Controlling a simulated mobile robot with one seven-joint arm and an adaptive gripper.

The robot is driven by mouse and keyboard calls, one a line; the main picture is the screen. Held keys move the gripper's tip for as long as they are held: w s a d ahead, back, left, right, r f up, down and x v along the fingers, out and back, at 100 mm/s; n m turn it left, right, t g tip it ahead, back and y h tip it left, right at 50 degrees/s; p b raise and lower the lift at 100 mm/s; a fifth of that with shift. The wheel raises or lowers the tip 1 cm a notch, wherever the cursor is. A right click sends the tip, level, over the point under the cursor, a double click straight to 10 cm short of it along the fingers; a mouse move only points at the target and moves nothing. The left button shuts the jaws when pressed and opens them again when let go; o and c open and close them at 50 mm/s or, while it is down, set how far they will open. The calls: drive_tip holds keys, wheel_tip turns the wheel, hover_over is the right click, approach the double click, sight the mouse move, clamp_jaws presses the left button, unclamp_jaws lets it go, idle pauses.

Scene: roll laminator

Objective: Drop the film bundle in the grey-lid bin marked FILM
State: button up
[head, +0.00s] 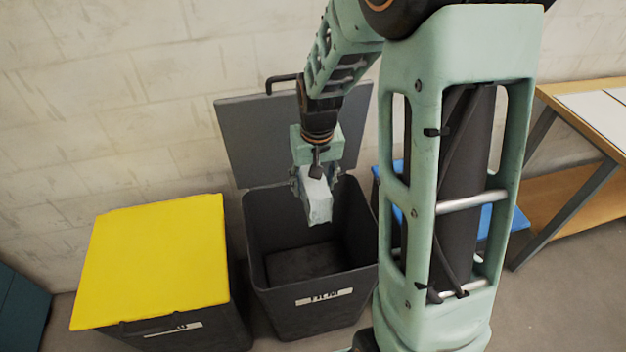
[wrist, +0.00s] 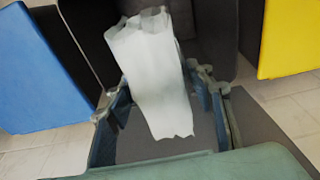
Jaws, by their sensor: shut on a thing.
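The film bundle (head: 318,197) is a whitish, crumpled block. My gripper (head: 316,182) is shut on it and holds it over the mouth of the open bin. The bundle also shows in the wrist view (wrist: 152,75), between the two fingers. The FILM bin (head: 318,304) is dark, with a white label on its front. Its grey lid (head: 245,135) stands raised against the wall behind. The bundle hangs in the opening, and its lower end appears near rim height. The bin floor seen below it looks empty.
A bin with a shut yellow lid (head: 155,258) stands to the left. A blue-lidded bin (head: 497,222) is to the right, partly hidden behind my arm. A workbench (head: 590,105) stands at the far right. The wall is close behind the bins.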

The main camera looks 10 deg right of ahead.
sight(314, 181)
wheel_tip(314, 181, down, 7)
drive_tip(key=b, duration=0.5)
drive_tip(key=shift+r, duration=0.1)
drive_tip(key=o, duration=1.2)
drive_tip(key=shift+o, duration=0.2)
drive_tip(key=shift+r, duration=0.1)
drive_tip(key=r, duration=0.4)
drive_tip(key=s+r, duration=0.1)
drive_tip(key=r, duration=0.2)
drive_tip(key=s+r, duration=0.1)
drive_tip(key=r, duration=0.3)
drive_tip(key=shift+r, duration=0.35)
drive_tip(key=shift+a, duration=0.1)
